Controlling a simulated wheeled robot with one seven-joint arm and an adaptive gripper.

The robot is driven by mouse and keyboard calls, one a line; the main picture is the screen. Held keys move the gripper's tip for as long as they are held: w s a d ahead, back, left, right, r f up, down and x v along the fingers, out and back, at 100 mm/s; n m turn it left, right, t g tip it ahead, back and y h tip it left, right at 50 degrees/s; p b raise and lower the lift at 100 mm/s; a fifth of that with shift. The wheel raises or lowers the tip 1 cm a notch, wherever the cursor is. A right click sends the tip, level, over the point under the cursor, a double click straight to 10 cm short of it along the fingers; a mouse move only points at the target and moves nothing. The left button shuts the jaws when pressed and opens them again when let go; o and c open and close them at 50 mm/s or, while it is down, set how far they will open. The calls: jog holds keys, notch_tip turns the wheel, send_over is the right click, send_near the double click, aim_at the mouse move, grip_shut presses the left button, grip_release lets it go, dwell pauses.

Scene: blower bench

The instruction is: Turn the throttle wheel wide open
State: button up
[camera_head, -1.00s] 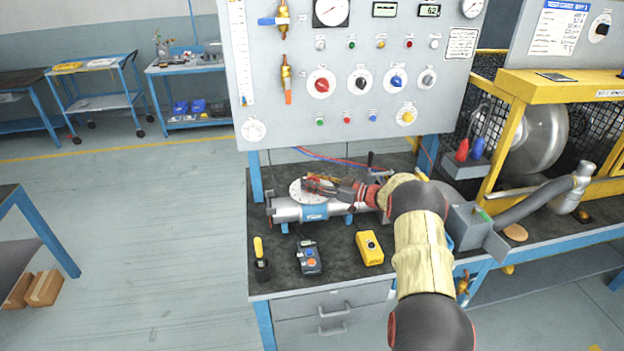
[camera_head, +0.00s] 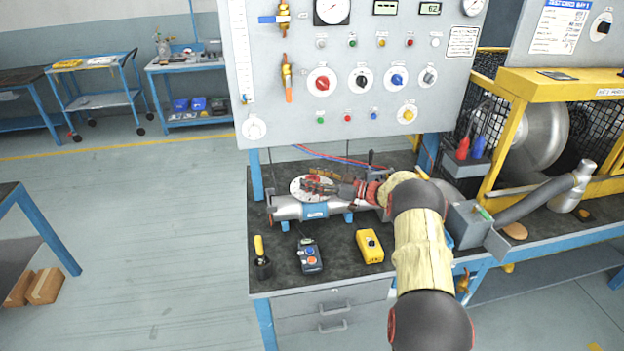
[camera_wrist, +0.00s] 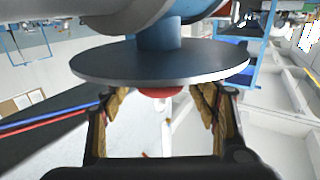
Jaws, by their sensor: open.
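The throttle wheel (camera_head: 299,192) is a pale round disc on top of the silver pipe (camera_head: 287,208) with a blue band, on the dark bench. Red marks show on its face. In the wrist view the wheel (camera_wrist: 160,65) is a grey disc seen nearly edge-on, with a red hub (camera_wrist: 160,92) on its near side. My gripper (camera_wrist: 160,104) is open, one padded finger on each side of the red hub, close to the disc. Contact cannot be told. In the head view my gripper (camera_head: 318,184) lies over the wheel and hides part of it.
A yellow box (camera_head: 369,246), a grey pendant with buttons (camera_head: 309,258) and a yellow-handled tool (camera_head: 261,258) stand in front of the pipe. The gauge panel (camera_head: 350,105) rises behind. A yellow-framed blower (camera_head: 545,140) stands at right.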

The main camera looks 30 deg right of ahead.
jog(key=v, duration=1.2)
dwell(0.4)
